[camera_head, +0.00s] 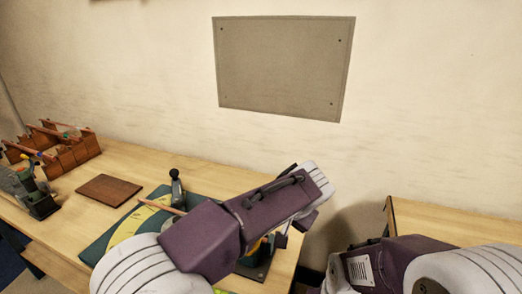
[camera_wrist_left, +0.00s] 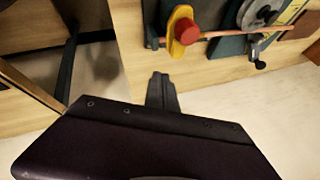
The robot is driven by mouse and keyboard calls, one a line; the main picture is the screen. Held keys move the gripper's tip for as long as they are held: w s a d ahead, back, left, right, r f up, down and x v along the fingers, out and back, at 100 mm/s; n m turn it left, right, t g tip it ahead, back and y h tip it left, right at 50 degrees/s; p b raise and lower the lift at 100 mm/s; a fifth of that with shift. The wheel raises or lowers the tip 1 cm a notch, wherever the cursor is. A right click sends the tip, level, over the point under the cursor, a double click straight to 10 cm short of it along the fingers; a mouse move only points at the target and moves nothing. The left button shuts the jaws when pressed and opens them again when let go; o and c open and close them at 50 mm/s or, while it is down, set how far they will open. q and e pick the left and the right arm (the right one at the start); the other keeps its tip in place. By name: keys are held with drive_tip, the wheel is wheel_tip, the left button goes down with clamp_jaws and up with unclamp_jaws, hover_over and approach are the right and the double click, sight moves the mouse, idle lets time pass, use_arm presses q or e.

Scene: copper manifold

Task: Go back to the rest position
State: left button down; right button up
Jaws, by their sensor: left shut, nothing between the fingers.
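My left arm (camera_head: 245,225) comes in from the lower left in the head view and reaches over the right part of the bench. It covers part of the green mat and the tool on it. In the left wrist view my left gripper (camera_wrist_left: 162,88) is shut and empty, its fingers together. It is apart from the red knob (camera_wrist_left: 187,33) on a yellow holder. A copper tube (camera_wrist_left: 240,35) runs from beside that knob towards a grey wheel. My right arm (camera_head: 385,262) shows at the lower right of the head view; its gripper is out of view.
The wooden bench (camera_head: 140,165) carries a green mat (camera_head: 97,250), a black-knobbed lever (camera_head: 176,185), a brown board (camera_head: 109,190), a wooden rack (camera_head: 65,152) and a green-grey tool (camera_head: 38,195). Another wooden surface (camera_head: 440,218) stands right, across a gap. A grey panel (camera_head: 283,65) hangs on the wall.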

use_arm(q)
drive_tip(key=w+a+n+g+y, duration=0.1)
drive_tip(key=w+a+n+y, duration=0.15)
drive_tip(key=a, duration=1.05)
drive_tip(key=s+a+f+n+g+p, duration=0.1)
drive_tip(key=s+a+f+n+g, duration=0.15)
drive_tip(key=a, duration=0.35)
drive_tip(key=s+a+f+n+g, duration=0.1)
drive_tip(key=s+a+f, duration=0.3)
drive_tip(key=a, duration=0.3)
drive_tip(key=s+f+n+g+h, duration=0.1)
drive_tip(key=s+f+h, duration=0.2)
drive_tip(key=s+f, duration=0.8)
drive_tip(key=shift+s+a+n+p, duration=0.15)
drive_tip(key=shift+s+n+p, duration=0.2)
drive_tip(key=shift+s, duration=0.45)
drive_tip(key=shift+r+h, duration=0.1)
drive_tip(key=shift+h, duration=0.15)
